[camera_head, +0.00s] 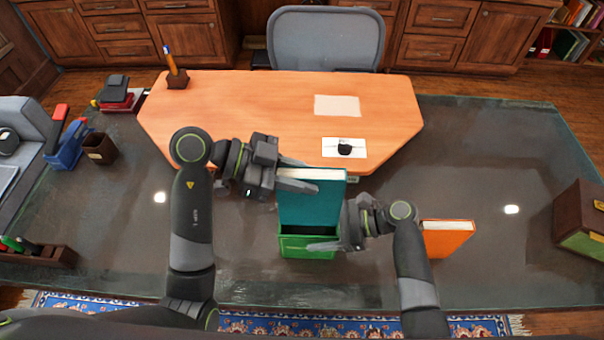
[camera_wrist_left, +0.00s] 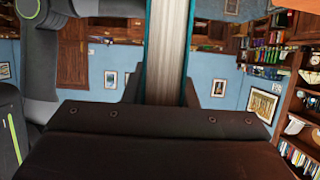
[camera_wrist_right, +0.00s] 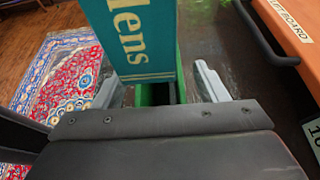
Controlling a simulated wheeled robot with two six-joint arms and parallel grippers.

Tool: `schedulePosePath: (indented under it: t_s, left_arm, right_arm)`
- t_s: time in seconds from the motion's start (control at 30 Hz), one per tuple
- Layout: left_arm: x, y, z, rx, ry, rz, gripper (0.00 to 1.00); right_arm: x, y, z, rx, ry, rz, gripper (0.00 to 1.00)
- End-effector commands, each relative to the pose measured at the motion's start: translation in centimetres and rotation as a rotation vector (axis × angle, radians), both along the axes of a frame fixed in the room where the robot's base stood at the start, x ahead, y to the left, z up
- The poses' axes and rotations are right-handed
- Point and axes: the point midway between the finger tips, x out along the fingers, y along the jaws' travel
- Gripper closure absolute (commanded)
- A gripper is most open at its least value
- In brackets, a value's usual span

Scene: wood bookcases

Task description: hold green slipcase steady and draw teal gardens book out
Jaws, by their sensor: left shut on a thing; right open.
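The teal gardens book (camera_head: 312,205) stands upright over the green slipcase (camera_head: 308,252) on the dark glass desk. Its lower edge is at the slipcase mouth; I cannot tell whether it is fully clear. My left gripper (camera_head: 303,181) is shut on the book near its top. The left wrist view shows the book's pale pages between teal covers (camera_wrist_left: 188,45). My right gripper (camera_head: 330,243) is open low beside the slipcase. In the right wrist view its fingers stand either side of the slipcase (camera_wrist_right: 152,94), and pale letters show on the book (camera_wrist_right: 130,35).
A brown and green box (camera_head: 582,225) is at the far right. A wooden board (camera_head: 260,115) with papers lies behind. A brown cup (camera_head: 100,150) is at left. Bare glass lies between the orange book and box.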

Motion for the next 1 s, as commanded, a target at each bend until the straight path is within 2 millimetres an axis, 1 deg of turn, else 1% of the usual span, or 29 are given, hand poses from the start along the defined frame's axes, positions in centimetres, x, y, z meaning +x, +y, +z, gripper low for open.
schedulePosePath:
  t_s: [0.17,0.4,0.5,0.6,0.7,1.0]
  left_arm:
    - [0.0,0.0,0.1,-0.002,-0.001,0.000,1.00]
    - [0.0,0.0,0.1,-0.002,-0.002,-0.001,1.00]
    - [0.0,0.0,0.1,-0.002,-0.002,-0.001,1.00]
    - [0.0,0.0,0.1,-0.002,-0.002,-0.001,1.00]
    - [0.0,0.0,0.1,-0.002,-0.002,-0.001,1.00]
    - [0.0,0.0,0.1,-0.002,-0.002,-0.001,1.00]
  right_arm:
    - [0.0,-2.8,1.0,-0.006,-0.002,0.000,0.34]
    - [0.0,-7.5,2.9,-0.006,-0.002,0.001,0.34]
    - [0.0,-8.9,3.5,-0.005,0.000,0.000,0.34]
    - [0.0,-9.9,4.0,-0.003,0.000,0.000,0.34]
    - [0.0,-10.4,4.3,-0.002,0.000,0.000,0.34]
    - [0.0,-10.6,4.4,0.000,0.000,0.001,0.34]
